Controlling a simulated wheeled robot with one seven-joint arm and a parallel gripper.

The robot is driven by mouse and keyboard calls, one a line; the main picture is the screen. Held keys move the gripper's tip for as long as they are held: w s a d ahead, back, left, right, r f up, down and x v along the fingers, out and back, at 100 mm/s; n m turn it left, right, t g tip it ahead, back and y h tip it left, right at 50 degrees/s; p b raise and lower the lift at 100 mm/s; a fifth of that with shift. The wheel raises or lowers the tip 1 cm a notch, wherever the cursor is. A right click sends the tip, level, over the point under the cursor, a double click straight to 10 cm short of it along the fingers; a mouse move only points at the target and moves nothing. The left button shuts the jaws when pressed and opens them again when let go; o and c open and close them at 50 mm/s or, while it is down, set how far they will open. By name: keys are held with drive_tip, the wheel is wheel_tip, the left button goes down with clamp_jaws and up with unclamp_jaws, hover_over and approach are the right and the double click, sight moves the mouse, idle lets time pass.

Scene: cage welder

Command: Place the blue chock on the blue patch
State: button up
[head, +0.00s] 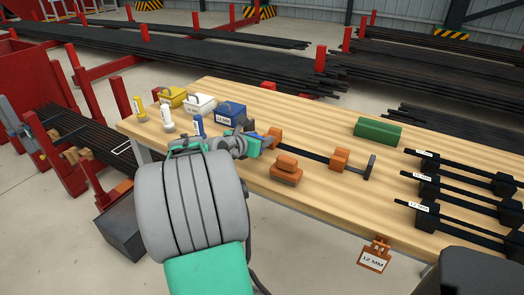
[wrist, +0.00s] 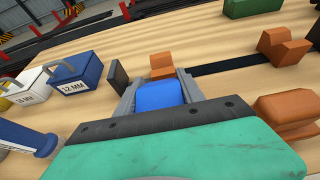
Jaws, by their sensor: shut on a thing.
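The blue chock (wrist: 158,96) sits between the fingers of my gripper (wrist: 158,88) in the wrist view. My gripper is shut on it, low over the wooden table (head: 225,88). In the head view my gripper (head: 256,142) is by the near left part of the table, and my arm hides most of the chock. An orange block (wrist: 162,65) stands just beyond the chock. I cannot make out a blue patch in either view; my gripper and arm cover part of the tabletop.
A dark strip (head: 308,155) runs to another orange block (head: 340,158). An orange piece (head: 286,170) lies right of my gripper. The blue 12 MM box (head: 230,112) and white box (head: 199,103) stand behind. A green block (head: 377,131) is farther right.

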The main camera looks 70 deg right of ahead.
drive_tip(key=shift+s+d+f+b, duration=0.15)
drive_tip(key=shift+f, duration=0.85)
drive_tip(key=shift+s+d+f+b, duration=0.1)
drive_tip(key=shift+f+b, duration=0.05)
drive_tip(key=shift+f, duration=0.8)
drive_tip(key=shift+f, duration=0.2)
drive_tip(key=o, duration=1.4)
